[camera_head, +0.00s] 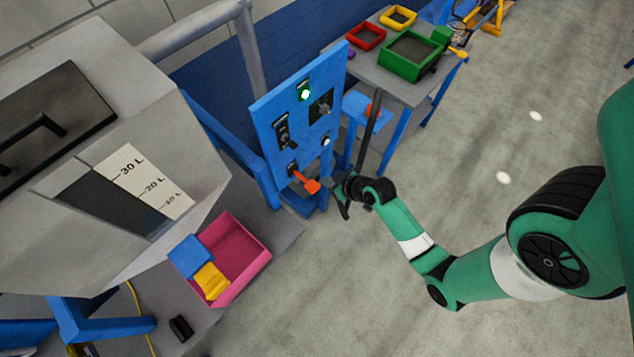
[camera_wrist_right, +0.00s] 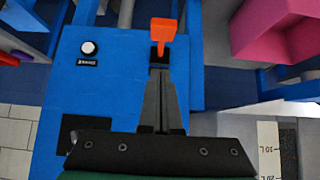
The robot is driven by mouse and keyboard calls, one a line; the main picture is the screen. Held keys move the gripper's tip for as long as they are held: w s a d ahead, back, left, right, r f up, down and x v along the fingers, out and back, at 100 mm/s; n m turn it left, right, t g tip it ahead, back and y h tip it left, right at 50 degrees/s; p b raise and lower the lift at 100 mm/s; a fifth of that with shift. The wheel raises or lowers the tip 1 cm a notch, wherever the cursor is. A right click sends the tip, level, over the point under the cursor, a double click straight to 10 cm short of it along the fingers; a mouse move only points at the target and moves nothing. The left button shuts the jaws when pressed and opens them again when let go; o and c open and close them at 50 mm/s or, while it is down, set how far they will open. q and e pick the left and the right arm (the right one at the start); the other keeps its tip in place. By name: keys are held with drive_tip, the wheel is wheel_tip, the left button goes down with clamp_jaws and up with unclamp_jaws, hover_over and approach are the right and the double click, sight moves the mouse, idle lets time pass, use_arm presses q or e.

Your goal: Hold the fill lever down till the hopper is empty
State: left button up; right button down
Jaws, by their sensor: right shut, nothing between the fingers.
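The fill lever, with an orange handle (camera_head: 309,184), sticks out from the lower part of the blue panel (camera_head: 279,104). In the right wrist view the orange handle (camera_wrist_right: 163,32) shows just beyond my fingertips. My right gripper (camera_head: 342,203) is shut and empty, just to the right of the handle in the head view. A gap shows between them there; contact cannot be told from the wrist view. The grey hopper (camera_head: 190,150) stands at the left, with a dark level window (camera_head: 110,205) beside a litre scale (camera_head: 150,182). The fill level is unclear. My left gripper is out of view.
A pink bin (camera_head: 247,251) with a blue and a yellow block sits under the hopper. Open floor lies right.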

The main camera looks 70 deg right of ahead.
drive_tip(key=b, duration=0.1)
hover_over(311, 183)
drive_tip(key=s+a, duration=0.1)
drive_tip(key=s, duration=0.1)
wheel_tip(311, 183, down, 4)
drive_tip(key=shift+s+f, duration=0.15)
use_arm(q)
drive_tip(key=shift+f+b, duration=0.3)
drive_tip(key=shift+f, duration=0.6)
use_arm(e)
drive_tip(key=shift+s+a+f, duration=0.1)
drive_tip(key=shift+s+f, duration=0.05)
drive_tip(key=shift+f, duration=1.55)
